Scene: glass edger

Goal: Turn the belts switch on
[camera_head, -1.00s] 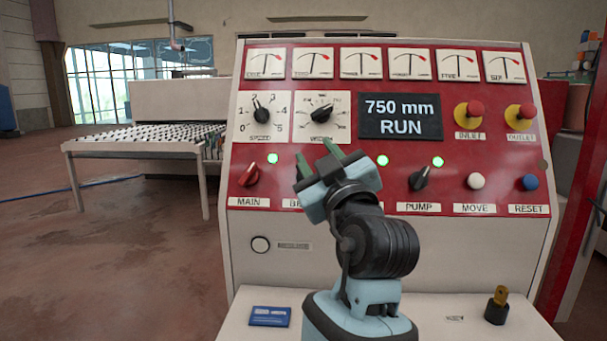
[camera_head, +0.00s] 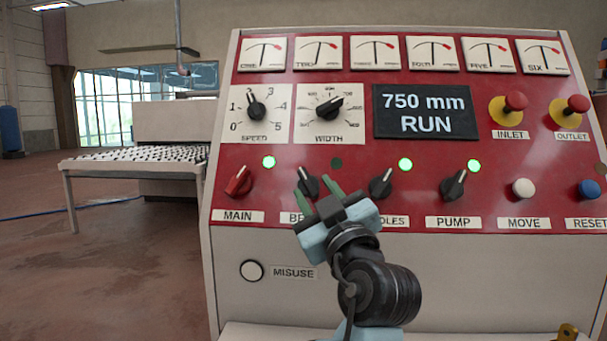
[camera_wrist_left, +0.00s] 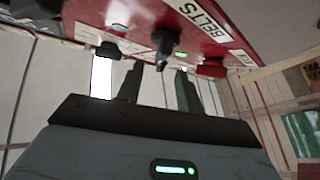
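In the left wrist view the belts knob (camera_wrist_left: 163,42) shows beyond and between the two green fingers (camera_wrist_left: 158,88). The BELTS label (camera_wrist_left: 203,19) is beside it. Contact with the knob cannot be made out. My right gripper is not in view.
The PUMP knob (camera_head: 454,185) is further right. Lamps over these three glow green. The display (camera_head: 425,111) reads 750 mm RUN.

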